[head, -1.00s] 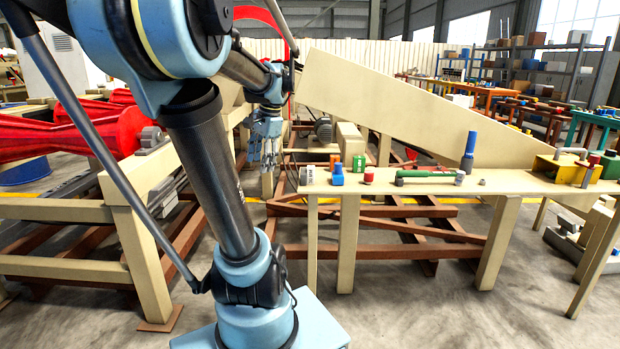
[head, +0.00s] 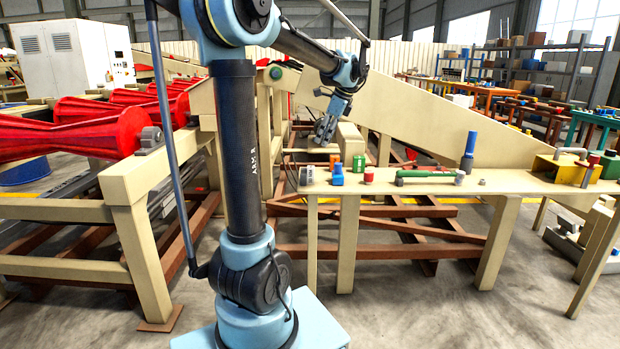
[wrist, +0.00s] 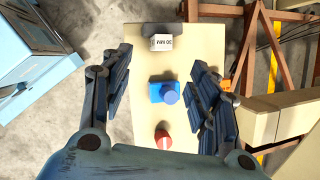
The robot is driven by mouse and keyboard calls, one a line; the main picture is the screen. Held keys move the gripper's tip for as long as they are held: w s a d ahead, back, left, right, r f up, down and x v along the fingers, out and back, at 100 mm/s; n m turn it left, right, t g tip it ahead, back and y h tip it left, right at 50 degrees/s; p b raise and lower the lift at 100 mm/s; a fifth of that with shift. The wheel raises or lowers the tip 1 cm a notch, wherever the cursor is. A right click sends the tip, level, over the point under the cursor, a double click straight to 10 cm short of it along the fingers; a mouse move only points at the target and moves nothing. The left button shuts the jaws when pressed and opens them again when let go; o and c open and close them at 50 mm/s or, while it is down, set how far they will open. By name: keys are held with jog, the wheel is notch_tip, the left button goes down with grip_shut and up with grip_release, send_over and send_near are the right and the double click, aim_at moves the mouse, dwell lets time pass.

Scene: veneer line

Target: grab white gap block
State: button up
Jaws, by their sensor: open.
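The white gap block (head: 306,175) stands at the left end of the beige bench. In the wrist view the white gap block (wrist: 161,43) shows dark lettering that reads upside down, near the top of the bench strip. My gripper (head: 324,130) is above the bench's left end, higher than the block and apart from it. In the wrist view its two fingers (wrist: 160,72) are spread wide with nothing between them. The block lies ahead of the fingertips, and a blue block with a round knob (wrist: 165,91) lies below the open gap.
Close by on the bench (head: 520,186) stand the blue piece (head: 337,176), an orange block (head: 335,160), a green block (head: 358,163) and a red cylinder (head: 369,176).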

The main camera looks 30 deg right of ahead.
send_over(311, 167)
jog(key=s, duration=0.2)
notch_tip(311, 167, down, 8)
jog(key=shift+w+d+f, duration=0.1)
jog(key=shift+w+f, duration=0.2)
jog(key=shift+f, duration=0.55)
jog(key=shift+w+d+f, duration=0.1)
jog(key=shift+w+f, duration=0.25)
jog(key=shift+f, duration=0.5)
jog(key=shift+w+f, duration=0.3)
jog(key=shift+f, duration=0.55)
jog(key=c, duration=1.3)
